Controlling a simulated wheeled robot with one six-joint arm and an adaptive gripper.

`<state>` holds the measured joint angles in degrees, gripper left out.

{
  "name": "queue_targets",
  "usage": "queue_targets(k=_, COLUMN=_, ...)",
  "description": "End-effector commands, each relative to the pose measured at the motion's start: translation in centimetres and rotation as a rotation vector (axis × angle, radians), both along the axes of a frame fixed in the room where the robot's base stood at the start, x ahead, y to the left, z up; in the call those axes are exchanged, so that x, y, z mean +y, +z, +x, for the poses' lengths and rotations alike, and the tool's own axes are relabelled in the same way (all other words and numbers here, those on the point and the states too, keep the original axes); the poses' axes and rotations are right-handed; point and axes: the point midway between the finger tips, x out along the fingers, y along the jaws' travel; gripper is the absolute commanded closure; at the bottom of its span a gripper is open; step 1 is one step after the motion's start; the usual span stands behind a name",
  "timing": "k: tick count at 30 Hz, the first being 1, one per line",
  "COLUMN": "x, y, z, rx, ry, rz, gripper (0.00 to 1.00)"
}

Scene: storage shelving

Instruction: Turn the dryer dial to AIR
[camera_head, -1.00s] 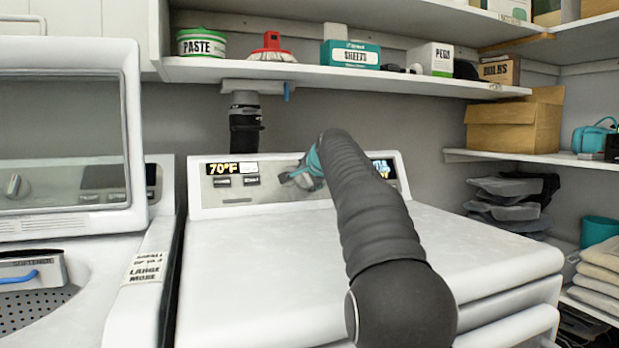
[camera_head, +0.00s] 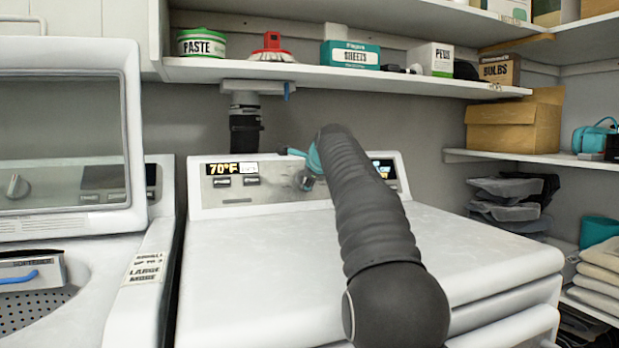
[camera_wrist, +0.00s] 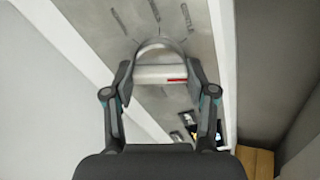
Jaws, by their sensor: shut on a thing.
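The dryer (camera_head: 255,235) stands in the middle of the head view, with its control panel at the back. The grey dial (camera_wrist: 150,74) shows in the wrist view, with a red mark on its raised grip bar. My gripper (camera_wrist: 160,72) is shut on the dial, one finger at each end of the bar. In the head view my dark arm and the gripper hide much of the dial and panel there.
A panel display (camera_head: 232,168) reads 70°F above two buttons. A washer (camera_head: 80,260) with its lid raised stands at the left. A shelf (camera_head: 350,77) with boxes and a brush hangs above. A cardboard box (camera_head: 510,125) sits on the right shelf. The dryer top is clear.

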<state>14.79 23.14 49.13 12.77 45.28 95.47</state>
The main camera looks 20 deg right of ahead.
Motion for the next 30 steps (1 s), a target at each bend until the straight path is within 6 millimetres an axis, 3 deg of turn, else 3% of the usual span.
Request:
queue_targets(k=16, x=-0.05, y=0.03, z=0.0, rx=-0.001, ry=-0.012, rz=0.024, gripper=0.78)
queue_targets(k=17, x=-0.05, y=0.02, z=0.01, rx=-0.001, ry=-0.012, rz=0.024, gripper=0.41)
queue_targets(k=20, x=-0.04, y=0.02, z=0.01, rx=-0.001, ry=-0.011, rz=0.023, gripper=0.18)
queue_targets(k=30, x=0.06, y=0.07, z=-0.08, rx=0.0, ry=-0.01, rz=0.024, gripper=0.18)
